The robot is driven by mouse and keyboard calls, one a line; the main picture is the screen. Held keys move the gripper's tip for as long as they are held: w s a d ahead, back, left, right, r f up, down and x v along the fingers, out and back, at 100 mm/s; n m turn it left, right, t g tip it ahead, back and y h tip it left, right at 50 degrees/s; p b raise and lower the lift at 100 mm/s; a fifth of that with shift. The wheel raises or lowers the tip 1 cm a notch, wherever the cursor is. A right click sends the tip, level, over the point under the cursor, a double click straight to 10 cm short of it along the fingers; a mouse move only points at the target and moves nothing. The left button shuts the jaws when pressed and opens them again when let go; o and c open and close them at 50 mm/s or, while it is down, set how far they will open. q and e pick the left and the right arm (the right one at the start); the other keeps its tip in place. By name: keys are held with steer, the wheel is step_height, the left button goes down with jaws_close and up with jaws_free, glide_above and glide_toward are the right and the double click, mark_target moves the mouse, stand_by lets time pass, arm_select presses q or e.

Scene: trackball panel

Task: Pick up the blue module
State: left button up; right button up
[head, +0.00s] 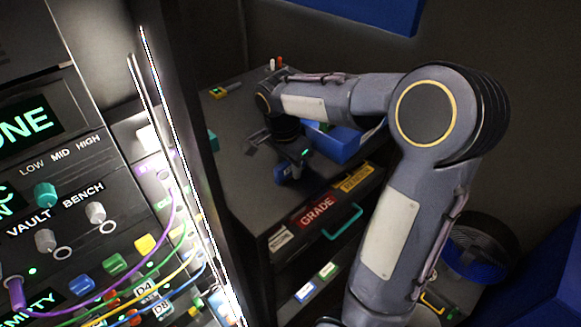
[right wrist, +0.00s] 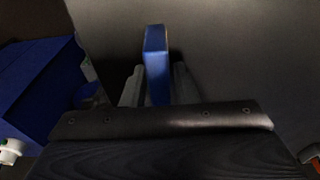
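The blue module (head: 281,175) is a small upright block near the front edge of the dark cabinet top (head: 240,185). In the right wrist view the blue module (right wrist: 157,62) stands between the two grey fingers. My right gripper (head: 291,172) reaches down at the module; its fingers (right wrist: 158,85) are on either side of it, with a narrow gap showing on each side, so it looks open around the module. The module's lower part is hidden behind the gripper body. My left gripper is not in view.
A blue bin (head: 335,144) stands just right of the gripper and also shows in the right wrist view (right wrist: 35,82). Labelled drawers with a teal handle (head: 342,222) are below. A panel with knobs and cables (head: 95,212) is at left. The cabinet top's left part is mostly clear.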

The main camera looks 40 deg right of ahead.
jaws_close()
